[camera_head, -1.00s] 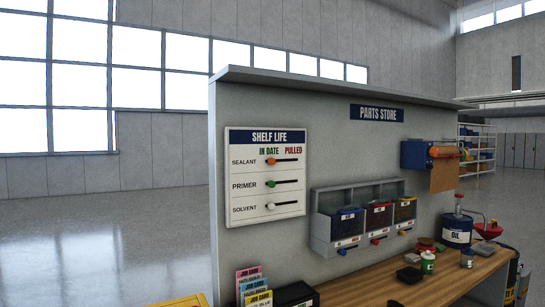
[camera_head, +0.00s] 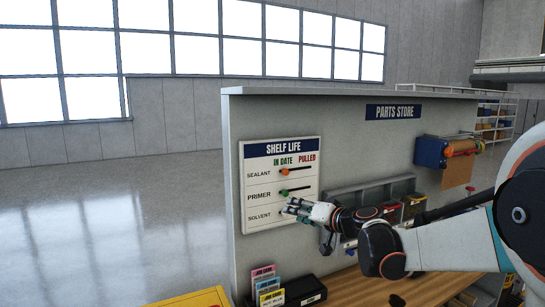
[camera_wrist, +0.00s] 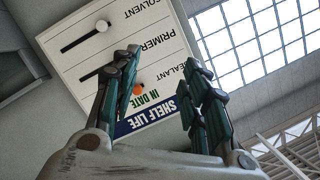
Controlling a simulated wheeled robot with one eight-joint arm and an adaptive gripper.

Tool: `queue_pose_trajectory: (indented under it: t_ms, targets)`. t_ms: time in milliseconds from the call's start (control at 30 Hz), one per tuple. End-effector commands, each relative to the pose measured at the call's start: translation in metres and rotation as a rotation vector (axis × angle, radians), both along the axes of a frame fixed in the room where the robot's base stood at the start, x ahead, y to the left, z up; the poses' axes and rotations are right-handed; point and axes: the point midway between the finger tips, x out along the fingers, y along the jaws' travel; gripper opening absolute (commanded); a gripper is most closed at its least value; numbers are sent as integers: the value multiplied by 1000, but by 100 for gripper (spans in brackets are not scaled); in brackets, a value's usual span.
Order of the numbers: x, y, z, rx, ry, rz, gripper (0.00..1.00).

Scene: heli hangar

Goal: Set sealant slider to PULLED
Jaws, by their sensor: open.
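The white SHELF LIFE board (camera_head: 249,225) hangs on the grey partition. The orange sealant knob (camera_head: 285,172) sits at the left end of its dark slot, under IN DATE. The green primer knob (camera_head: 284,192) is also at the left. My gripper (camera_head: 286,206) is open in front of the board's lower right, at the solvent row, largely hiding that slot. In the wrist view the board appears upside down. There the orange knob (camera_wrist: 138,89) shows just beside the left finger of my gripper (camera_wrist: 160,58), and the sealant slot is mostly hidden. I see no contact with the knob.
Parts bins (camera_head: 413,207) are on the partition right of the board, partly behind my arm. Job cards (camera_head: 267,285) stand below the board beside a black box (camera_head: 305,291). A wooden bench (camera_head: 350,285) runs below. An orange and blue dispenser (camera_head: 433,152) is at the right.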

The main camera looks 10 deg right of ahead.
Motion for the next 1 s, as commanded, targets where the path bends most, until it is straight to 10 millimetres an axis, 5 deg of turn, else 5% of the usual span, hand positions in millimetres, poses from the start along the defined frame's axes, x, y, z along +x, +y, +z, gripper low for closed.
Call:
queue_pose_trajectory:
  t_ms: [33, 200, 433, 667, 1000]
  targets:
    - [19, -11, 21, 31, -26, -16, 41]
    - [61, -41, 43, 115, -102, -63, 41]
    - [85, -61, 50, 170, -150, -97, 41]
    - [103, -56, 49, 173, -153, -99, 41]
    - [164, -29, 49, 173, -153, -98, 41]
